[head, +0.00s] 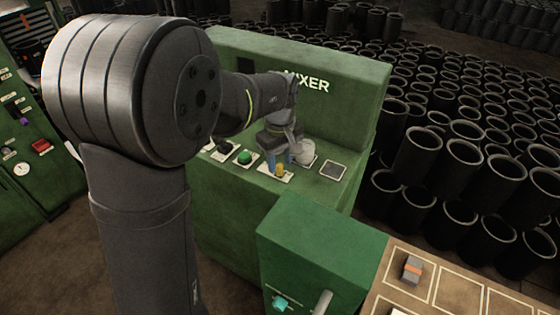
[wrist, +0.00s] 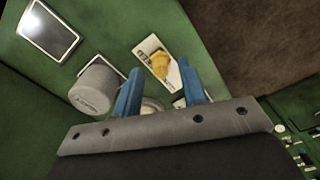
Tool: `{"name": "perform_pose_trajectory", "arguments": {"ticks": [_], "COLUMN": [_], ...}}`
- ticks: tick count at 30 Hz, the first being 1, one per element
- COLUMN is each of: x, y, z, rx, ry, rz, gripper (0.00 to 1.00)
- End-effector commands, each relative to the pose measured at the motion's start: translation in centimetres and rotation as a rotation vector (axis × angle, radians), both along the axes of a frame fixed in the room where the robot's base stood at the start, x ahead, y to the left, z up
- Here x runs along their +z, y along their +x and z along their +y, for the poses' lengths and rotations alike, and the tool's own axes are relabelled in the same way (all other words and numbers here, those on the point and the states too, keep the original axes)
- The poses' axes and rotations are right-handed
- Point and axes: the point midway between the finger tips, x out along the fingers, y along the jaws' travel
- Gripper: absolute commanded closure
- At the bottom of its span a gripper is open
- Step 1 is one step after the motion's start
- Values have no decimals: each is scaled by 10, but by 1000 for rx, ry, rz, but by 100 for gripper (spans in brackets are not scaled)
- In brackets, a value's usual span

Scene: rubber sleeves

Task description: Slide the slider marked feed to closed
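A yellow knob (head: 280,171) stands on a white plate on the green mixer panel. My gripper (head: 278,161) is over the panel at this knob. In the wrist view the two blue fingers of my gripper (wrist: 162,69) are spread, with the knob in line with the gap between their tips. I see no contact, and cannot tell the remaining distance.
A grey round cap (wrist: 97,87) stands close beside the fingers, with a framed dark square (wrist: 48,31) beyond it. A green button (head: 244,158) and a dark knob (head: 224,147) are along the panel. A green box (head: 322,240) and a marked table (head: 460,290) stand in front.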

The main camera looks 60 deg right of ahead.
Motion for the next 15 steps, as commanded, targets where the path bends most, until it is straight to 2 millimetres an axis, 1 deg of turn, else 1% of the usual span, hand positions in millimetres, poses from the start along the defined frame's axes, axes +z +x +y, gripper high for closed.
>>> {"name": "perform_pose_trajectory", "arguments": {"ticks": [3, 11, 13, 15], "x": [-6, -7, -7, -7], "y": [0, 0, 0, 0], "z": [0, 0, 0, 0], "rx": [0, 0, 0, 0], "ry": [0, 0, 0, 0], "rz": [0, 0, 0, 0], "gripper": [61, 61, 71, 85]}}
